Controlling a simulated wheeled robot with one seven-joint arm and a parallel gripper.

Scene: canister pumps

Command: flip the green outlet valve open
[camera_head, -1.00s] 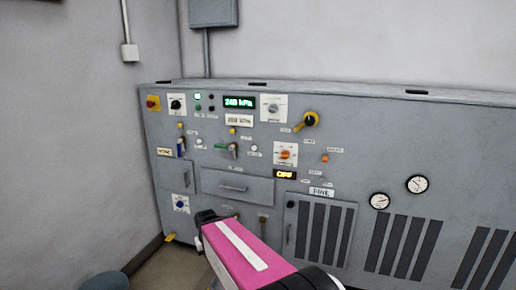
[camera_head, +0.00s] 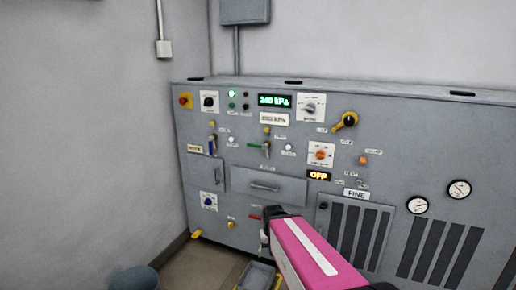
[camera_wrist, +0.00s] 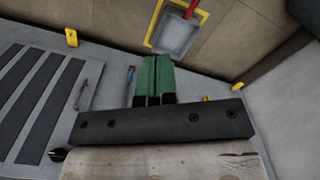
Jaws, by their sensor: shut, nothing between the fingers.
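The green outlet valve (camera_head: 257,146) is on the grey panel's upper left half in the head view. Its green lever lies roughly level, pointing left from its pivot. My gripper (camera_wrist: 153,78) shows in the wrist view as two green fingers pressed together with nothing between them. In the head view my gripper (camera_head: 268,214) is dark, at the end of my pink arm, well below the valve and apart from it. The valve is not recognisable in the wrist view.
A blue-handled valve (camera_head: 212,144) sits left of the green one. A drawer (camera_head: 265,185) is below them. A yellow-edged tray (camera_head: 258,274) lies on the floor; in the wrist view a red handle (camera_wrist: 191,9) shows above it. A grilled door (camera_head: 350,235) stands right.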

